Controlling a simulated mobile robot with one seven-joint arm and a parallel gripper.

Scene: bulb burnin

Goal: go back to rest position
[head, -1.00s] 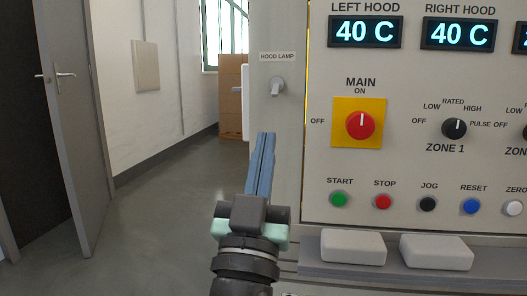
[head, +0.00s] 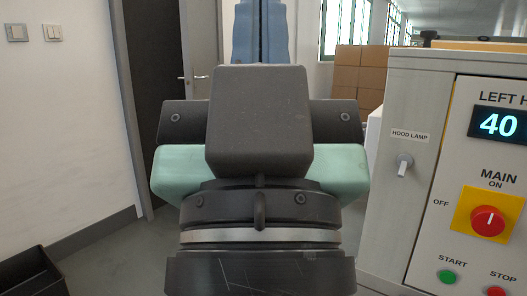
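My gripper (head: 263,30) stands upright in the middle of the head view, very near the camera. Its dark body and pale green parts fill the centre. Its two blue fingers point up and are cut off by the top edge. A thin dark line runs between the fingers, which lie side by side with nothing seen between them. The tips are out of view. The gripper is apart from the control panel (head: 466,158), which stands to its right.
The panel's red main switch (head: 488,221) points to ON. The hood lamp knob (head: 404,164) is on the cabinet's left part. Stacked cardboard boxes (head: 360,72) stand behind. A grey door (head: 204,55) is at back left. A black bin (head: 32,277) is at lower left.

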